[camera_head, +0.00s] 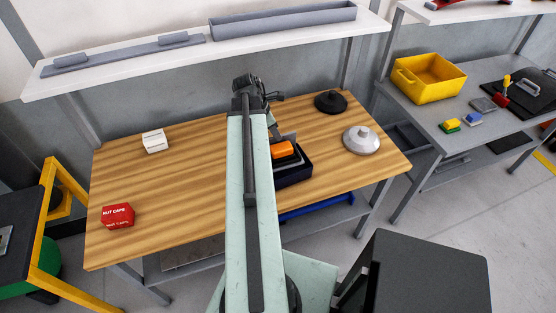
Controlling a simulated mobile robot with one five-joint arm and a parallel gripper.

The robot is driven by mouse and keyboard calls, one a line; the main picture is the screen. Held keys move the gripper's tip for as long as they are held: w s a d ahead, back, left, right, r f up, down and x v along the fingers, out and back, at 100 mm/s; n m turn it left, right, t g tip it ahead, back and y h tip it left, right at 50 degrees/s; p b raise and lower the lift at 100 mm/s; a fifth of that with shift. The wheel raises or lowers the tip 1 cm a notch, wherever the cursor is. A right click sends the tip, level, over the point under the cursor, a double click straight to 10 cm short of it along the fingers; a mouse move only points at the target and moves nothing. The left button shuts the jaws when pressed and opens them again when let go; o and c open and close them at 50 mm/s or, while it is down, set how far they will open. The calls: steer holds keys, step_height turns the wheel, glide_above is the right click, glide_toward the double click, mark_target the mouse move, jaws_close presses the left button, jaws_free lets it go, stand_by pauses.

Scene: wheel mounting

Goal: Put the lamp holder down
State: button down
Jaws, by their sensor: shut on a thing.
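My gripper (274,130) points down over the middle of the wooden workbench (190,190), partly hidden behind my pale green arm. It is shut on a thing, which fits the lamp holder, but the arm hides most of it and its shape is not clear. An orange block (282,149) shows just below the gripper, at a black open tray (294,172) near the bench's front edge. I cannot tell whether the held thing touches the bench or the tray.
A black round piece (331,102) and a grey domed piece (361,140) stand on the right. A white box (155,141) and red nut caps box (118,216) are on the left. The left middle is clear. A shelf (120,75) runs above the back.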

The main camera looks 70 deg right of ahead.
steer(key=shift+f+b, duration=3.45)
steer(key=shift+f, duration=0.75)
steer(key=c, duration=1.5)
jaws_free()
steer(key=shift+r, duration=0.1)
steer(key=p+v, duration=1.1)
steer(key=shift+s+r, duration=0.1)
steer(key=shift+r, duration=0.3)
steer(key=shift+w+a+r+p, duration=0.2)
steer(key=shift+r+p, duration=0.15)
steer(key=shift+p, duration=0.1)
steer(key=shift+f, duration=0.1)
